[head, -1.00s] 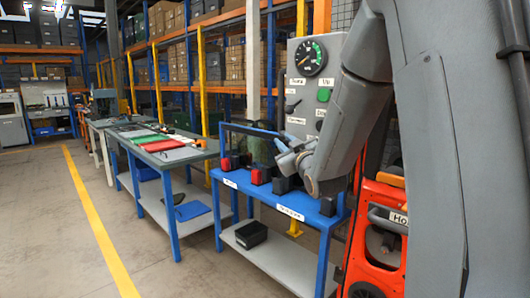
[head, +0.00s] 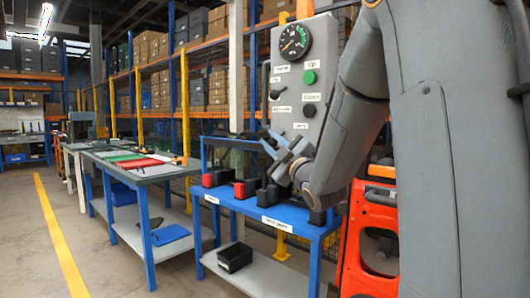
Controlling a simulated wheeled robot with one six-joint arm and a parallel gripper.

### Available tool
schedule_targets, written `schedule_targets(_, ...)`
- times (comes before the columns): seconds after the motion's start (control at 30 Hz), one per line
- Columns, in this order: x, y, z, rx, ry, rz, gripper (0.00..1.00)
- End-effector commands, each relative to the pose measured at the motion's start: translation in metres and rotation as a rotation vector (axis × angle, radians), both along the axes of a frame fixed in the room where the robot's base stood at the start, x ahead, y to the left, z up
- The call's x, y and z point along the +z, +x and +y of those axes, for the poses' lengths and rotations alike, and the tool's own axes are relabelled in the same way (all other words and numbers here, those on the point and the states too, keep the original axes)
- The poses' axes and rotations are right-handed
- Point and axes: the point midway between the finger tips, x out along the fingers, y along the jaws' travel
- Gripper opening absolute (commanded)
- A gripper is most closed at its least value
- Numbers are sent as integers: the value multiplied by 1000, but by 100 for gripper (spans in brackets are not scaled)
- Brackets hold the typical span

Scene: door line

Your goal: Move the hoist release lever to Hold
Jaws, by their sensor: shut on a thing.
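A grey control panel (head: 312,72) stands behind the blue bench. A short black lever (head: 275,94) sits on its left side, between two small labels that I cannot read surely. I cannot confirm from its label that this is the hoist release lever. My gripper (head: 268,143) is in front of the panel's lower left, above the bench and below that black lever, apart from it in the picture. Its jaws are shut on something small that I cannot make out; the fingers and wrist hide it. My forearm covers the panel's lower right.
The panel also carries a gauge (head: 295,41), a green button (head: 309,77) and a black button (head: 309,111). Red and black blocks stand on the blue bench (head: 305,226), a black bin (head: 235,257) below. An orange machine (head: 370,240) stands right. The left floor is clear.

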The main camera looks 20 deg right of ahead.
Motion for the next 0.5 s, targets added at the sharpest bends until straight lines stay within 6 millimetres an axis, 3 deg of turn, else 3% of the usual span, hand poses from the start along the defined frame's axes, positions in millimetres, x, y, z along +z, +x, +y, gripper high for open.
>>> schedule_targets(0.03, -6, 0, -9, -19, -7, -2, 0)
schedule_targets(0.5, -8, 1, -10, -18, -54, -20, 0)
